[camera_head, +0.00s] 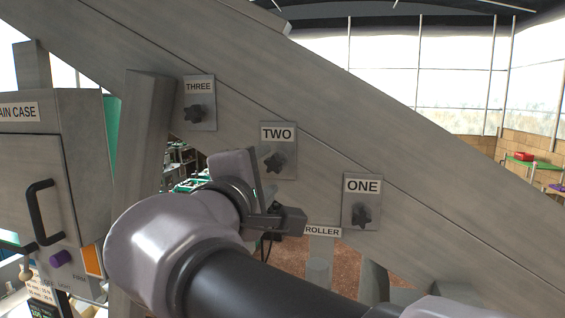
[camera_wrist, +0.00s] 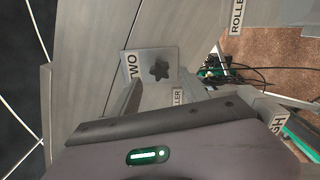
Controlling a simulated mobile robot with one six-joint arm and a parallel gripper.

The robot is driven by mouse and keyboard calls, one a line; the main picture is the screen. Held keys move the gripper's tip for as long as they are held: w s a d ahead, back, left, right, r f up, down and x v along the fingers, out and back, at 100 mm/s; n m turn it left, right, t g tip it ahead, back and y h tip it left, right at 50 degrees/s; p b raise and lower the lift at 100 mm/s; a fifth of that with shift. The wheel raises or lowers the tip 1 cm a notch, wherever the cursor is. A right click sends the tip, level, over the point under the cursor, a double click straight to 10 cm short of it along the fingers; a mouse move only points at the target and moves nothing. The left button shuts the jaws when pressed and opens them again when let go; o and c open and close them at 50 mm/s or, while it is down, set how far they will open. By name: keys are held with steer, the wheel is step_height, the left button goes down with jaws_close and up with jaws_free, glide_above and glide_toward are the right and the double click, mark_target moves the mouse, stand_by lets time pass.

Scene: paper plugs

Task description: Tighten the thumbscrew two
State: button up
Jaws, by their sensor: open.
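Thumbscrew two is a dark star-shaped knob (camera_head: 274,162) on a small grey plate labelled TWO, mounted on the sloping grey beam. In the wrist view the same knob (camera_wrist: 160,69) shows unobstructed, with the TWO label turned on its side. My gripper (camera_head: 264,186) is just below and left of the plate in the head view, its fingers partly hidden by my wrist. In the wrist view my gripper (camera_wrist: 195,97) is open, its fingers spread and nothing between them. The knob lies beyond the fingers, and I see no contact with it.
Thumbscrew three (camera_head: 194,114) is up the beam to the left, and thumbscrew one (camera_head: 361,214) is down to the right. A grey post (camera_head: 143,150) and a case with a black handle (camera_head: 42,212) stand at left.

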steer(key=shift+r+n+p, duration=0.25)
steer(key=shift+n+p, duration=0.25)
steer(key=shift+p, duration=0.1)
steer(key=n+p, duration=0.2)
steer(key=n, duration=0.1)
steer(key=shift+r+p, duration=0.35)
steer(key=shift+p, duration=0.05)
steer(key=n+p, duration=0.2)
steer(key=n, duration=0.1)
steer(key=shift+r+n+p, duration=0.1)
steer(key=shift+n+p, duration=0.3)
steer(key=n+p, duration=0.4)
steer(key=n, duration=0.1)
steer(key=shift+n, duration=0.4)
steer(key=n+p, duration=0.2)
steer(key=n, duration=0.1)
steer(key=f+n, duration=0.1)
steer(key=n, duration=0.2)
steer(key=shift+f+b, duration=0.15)
steer(key=shift+b, duration=0.2)
steer(key=n, duration=0.4)
